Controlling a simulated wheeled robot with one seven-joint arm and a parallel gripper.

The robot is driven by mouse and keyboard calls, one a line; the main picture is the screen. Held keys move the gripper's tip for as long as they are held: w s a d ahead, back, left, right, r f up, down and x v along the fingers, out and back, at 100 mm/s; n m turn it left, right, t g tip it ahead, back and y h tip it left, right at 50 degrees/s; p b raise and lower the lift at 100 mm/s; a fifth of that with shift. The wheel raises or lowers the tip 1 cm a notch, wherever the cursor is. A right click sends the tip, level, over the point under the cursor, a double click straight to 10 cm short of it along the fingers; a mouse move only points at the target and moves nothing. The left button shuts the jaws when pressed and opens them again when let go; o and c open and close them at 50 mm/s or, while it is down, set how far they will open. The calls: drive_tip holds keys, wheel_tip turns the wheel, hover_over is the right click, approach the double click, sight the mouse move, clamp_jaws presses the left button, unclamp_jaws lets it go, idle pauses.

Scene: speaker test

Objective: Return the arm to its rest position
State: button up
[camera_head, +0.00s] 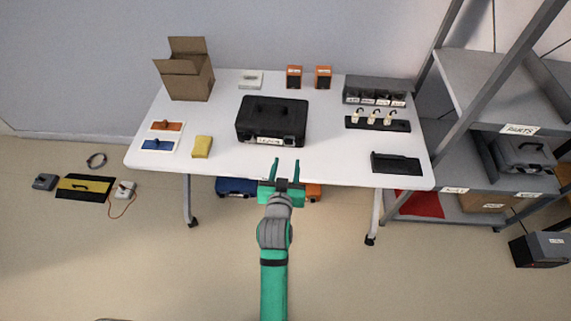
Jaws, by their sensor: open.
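My arm, green and grey, reaches up from the bottom of the head view. My gripper (286,170) is at the near edge of the white table (240,172). Its two green fingers are apart, with nothing between them. They point toward the black case (272,121), which sits closed on the middle of the table with a handle on top and a white label on its front. A gap shows in the picture between the fingertips and the case.
An open cardboard box (190,83), a yellow block (202,146), two orange boxes (294,77) and a black tray (396,164) stand on the table. Grey shelving (480,100) is close on the right. Cases lie under the table. The floor in front is clear beside my arm.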

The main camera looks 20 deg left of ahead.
idle(0.3)
drive_tip(key=s+d+f+m+h, duration=0.1)
drive_tip(key=s+d+f, duration=0.2)
drive_tip(key=s+d, duration=0.45)
drive_tip(key=s+d+f+h, duration=0.1)
drive_tip(key=s+d+f, duration=0.25)
drive_tip(key=s, duration=0.75)
drive_tip(key=s+d+r+m, duration=0.1)
drive_tip(key=s+d+r, duration=0.2)
drive_tip(key=s, duration=0.5)
drive_tip(key=s+d+r+t+h, duration=0.1)
drive_tip(key=s+d+r, duration=0.2)
drive_tip(key=s, duration=0.5)
drive_tip(key=shift+s+d+r+m+h, duration=0.3)
drive_tip(key=shift+d+r+m, duration=0.1)
drive_tip(key=shift+r, duration=0.2)
